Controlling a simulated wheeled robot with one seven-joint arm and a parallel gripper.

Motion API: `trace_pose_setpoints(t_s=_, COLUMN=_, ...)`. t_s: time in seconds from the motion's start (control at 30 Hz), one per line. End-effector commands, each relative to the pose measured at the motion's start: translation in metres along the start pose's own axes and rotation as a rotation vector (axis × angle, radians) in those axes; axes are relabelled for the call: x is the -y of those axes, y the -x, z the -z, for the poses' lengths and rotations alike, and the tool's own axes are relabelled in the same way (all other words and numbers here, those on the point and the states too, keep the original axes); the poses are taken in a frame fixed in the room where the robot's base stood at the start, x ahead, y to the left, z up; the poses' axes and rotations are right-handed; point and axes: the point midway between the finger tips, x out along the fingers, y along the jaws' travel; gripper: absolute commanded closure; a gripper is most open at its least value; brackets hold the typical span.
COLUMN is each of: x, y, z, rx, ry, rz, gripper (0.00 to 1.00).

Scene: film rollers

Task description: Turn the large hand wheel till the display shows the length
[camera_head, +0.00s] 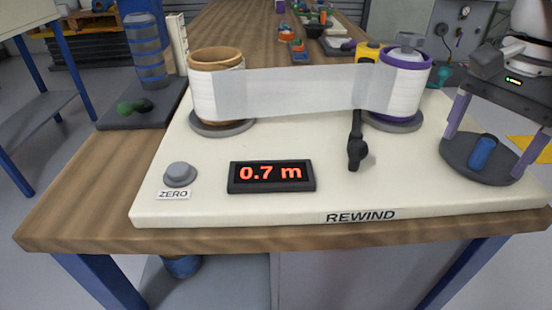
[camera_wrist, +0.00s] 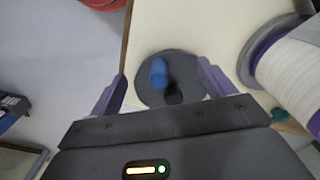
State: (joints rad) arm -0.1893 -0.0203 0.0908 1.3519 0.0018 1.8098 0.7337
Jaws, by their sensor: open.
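The large hand wheel (camera_head: 459,157) is a dark grey disc lying flat at the right end of the cream board. A blue upright handle (camera_head: 483,152) stands on it, off-centre. My gripper (camera_head: 486,155) is over the wheel, its two purple fingers apart on either side of the handle. In the wrist view the handle (camera_wrist: 158,74) lies between the fingers, with clear gaps on both sides. The display (camera_head: 271,176) reads 0.7 m in red. A pale film (camera_head: 300,92) spans from the wooden-rimmed left roller (camera_head: 204,95) to the purple-rimmed right roller (camera_head: 402,90).
A grey ZERO button (camera_head: 180,173) sits at the board's front left. A black lever (camera_head: 357,148) stands near the middle, above the REWIND label (camera_head: 361,215). The right roller is close to the wheel. Tools and other items lie farther back on the bench.

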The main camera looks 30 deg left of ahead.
Motion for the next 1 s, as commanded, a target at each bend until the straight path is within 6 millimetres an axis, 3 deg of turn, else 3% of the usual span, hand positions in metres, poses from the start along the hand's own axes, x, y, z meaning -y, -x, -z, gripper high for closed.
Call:
trace_pose_setpoints(t_s=0.6, x=0.001, y=0.048, z=0.001, rx=-0.001, ry=0.000, rz=0.001, gripper=0.18)
trace_pose_setpoints(t_s=1.0, x=0.000, y=0.053, z=0.000, rx=0.000, ry=0.000, rz=0.000, gripper=0.18)
